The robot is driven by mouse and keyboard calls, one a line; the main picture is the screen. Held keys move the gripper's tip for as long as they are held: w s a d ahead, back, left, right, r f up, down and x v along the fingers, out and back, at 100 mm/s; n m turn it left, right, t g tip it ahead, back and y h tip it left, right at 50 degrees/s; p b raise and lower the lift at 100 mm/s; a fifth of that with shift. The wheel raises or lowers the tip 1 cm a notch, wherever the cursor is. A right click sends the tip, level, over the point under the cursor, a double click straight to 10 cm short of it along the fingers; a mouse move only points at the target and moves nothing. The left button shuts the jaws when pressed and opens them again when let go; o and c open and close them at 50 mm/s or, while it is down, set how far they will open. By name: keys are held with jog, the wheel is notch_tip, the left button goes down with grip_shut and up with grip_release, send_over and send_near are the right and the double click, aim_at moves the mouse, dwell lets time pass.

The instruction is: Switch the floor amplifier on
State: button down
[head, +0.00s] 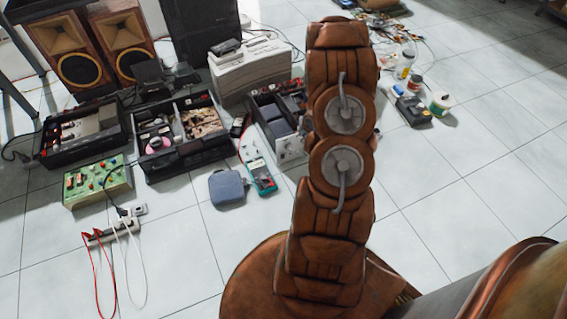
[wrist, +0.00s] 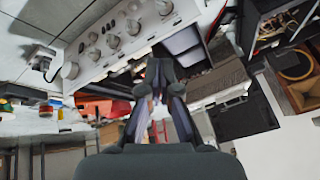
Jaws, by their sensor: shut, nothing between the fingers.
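The likely amplifier is a box with a pale front panel (head: 290,147), mostly hidden behind my arm in the head view. In the wrist view, which appears turned over, a pale panel with several round knobs (wrist: 120,35) fills the top. One larger knob (wrist: 164,7) sits near its right end. Small switches or jacks cannot be told apart there. My gripper (wrist: 158,78) is shut and empty, in front of the panel's lower edge in the picture. Whether it touches the panel cannot be told. In the head view my gripper is hidden behind the arm.
A green-topped box (head: 97,182), a blue pouch (head: 227,187), a teal meter (head: 262,175) and a power strip with cables (head: 112,232) lie nearby. Bottles and cans (head: 405,65) stand right.

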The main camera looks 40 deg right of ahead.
aim_at(283, 157)
jog(key=a+f+m+t+y+b, duration=0.1)
jog(key=f+b, duration=0.2)
jog(key=f, duration=0.5)
jog(key=s+a+f+m+t+b, duration=0.1)
jog(key=a+f+t+b, duration=0.1)
jog(key=f, duration=0.6)
jog(key=s+a+f+m+t+y+b, duration=0.1)
jog(key=f+m+t+b, duration=0.1)
jog(key=f+b, duration=0.3)
jog(key=shift+s+a+f+y, duration=0.1)
jog(key=shift+f+y, duration=0.05)
jog(key=shift+f, duration=0.6)
jog(key=shift+s+a+f+y, duration=0.1)
jog(key=shift+f+y, duration=0.05)
jog(key=shift+f, duration=0.55)
jog(key=shift+a+f+m+t+b, duration=0.3)
jog(key=shift+f+m+b, duration=0.05)
jog(key=shift+f+m, duration=0.1)
